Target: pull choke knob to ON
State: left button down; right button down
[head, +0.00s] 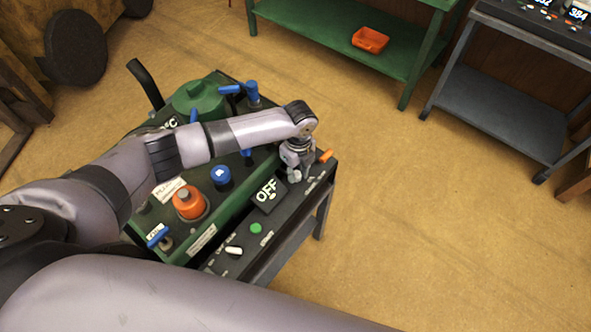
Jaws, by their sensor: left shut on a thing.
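My left gripper (294,174) reaches down to the far right part of the dark control panel (229,273) on the green machine. Its fingers are shut on a small knob there, taken as the choke knob, which the fingers almost wholly hide. I cannot tell how far the knob is pulled. An orange handle (326,156) shows just right of the gripper at the panel's end. A black plate reading OFF (267,195) lies just left of the fingers. My right gripper is out of view.
A green button (256,228) and a white lever (234,250) sit nearer on the panel. An orange cap (188,203) and a blue knob (220,175) stand on the green top. A green bench (345,40) and a grey cart (500,118) stand behind. Open floor lies to the right.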

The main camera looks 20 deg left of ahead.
aim_at(305, 184)
pick_arm(q)
jog(key=d, duration=0.1)
jog(key=s+d, duration=0.1)
jog(key=shift+d+r+p, duration=0.1)
jog(key=shift+d+p, duration=0.2)
jog(key=shift+d, duration=0.25)
jog(key=c, duration=1.4)
grip_release()
jog(key=shift+o, duration=0.3)
jog(key=shift+a, duration=0.1)
notch_tip(305, 184, up, 12)
jog(key=shift+w, duration=0.15)
